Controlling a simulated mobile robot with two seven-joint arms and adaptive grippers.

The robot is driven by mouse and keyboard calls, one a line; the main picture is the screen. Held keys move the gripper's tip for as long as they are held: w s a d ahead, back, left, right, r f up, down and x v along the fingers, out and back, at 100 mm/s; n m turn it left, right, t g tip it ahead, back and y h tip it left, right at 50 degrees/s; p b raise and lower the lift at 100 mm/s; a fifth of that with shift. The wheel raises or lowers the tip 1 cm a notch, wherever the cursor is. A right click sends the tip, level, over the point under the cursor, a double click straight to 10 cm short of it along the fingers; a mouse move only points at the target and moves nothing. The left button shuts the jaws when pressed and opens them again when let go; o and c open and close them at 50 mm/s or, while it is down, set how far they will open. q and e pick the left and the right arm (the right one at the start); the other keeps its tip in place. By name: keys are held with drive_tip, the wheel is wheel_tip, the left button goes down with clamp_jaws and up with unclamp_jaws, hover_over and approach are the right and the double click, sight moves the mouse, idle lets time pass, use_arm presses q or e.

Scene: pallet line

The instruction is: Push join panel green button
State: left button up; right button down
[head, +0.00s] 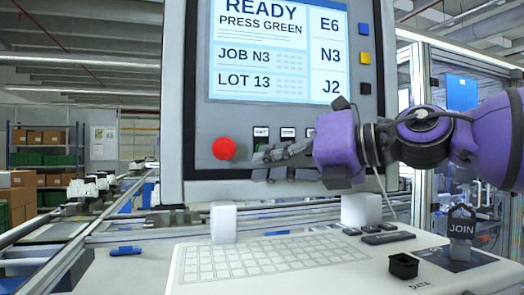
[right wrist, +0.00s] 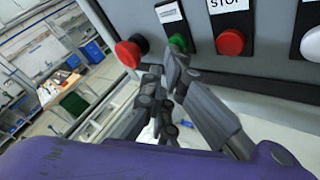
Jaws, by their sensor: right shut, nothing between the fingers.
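The join panel (head: 200,100) stands upright in the head view, with a lit screen (head: 278,50) reading "READY PRESS GREEN". The green button (right wrist: 178,42) shows in the right wrist view on the panel's lower row, between two red buttons. My right gripper (head: 262,165) is shut and empty, its fingers pointing left across the panel's lower edge. My left gripper is not in view.
A large red button (head: 224,148) is left of the fingers. A red button under a STOP label (right wrist: 231,42) and a white button (right wrist: 311,45) lie to the right in the wrist view.

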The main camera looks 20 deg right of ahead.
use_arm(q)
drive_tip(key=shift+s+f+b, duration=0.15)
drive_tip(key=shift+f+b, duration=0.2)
use_arm(e)
drive_tip(key=shift+w, duration=0.25)
idle(0.3)
use_arm(q)
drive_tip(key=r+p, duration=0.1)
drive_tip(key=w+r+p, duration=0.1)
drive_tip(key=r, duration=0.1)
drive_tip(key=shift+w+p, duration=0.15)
drive_tip(key=shift+p, duration=0.2)
use_arm(e)
drive_tip(key=shift+s, duration=0.9)
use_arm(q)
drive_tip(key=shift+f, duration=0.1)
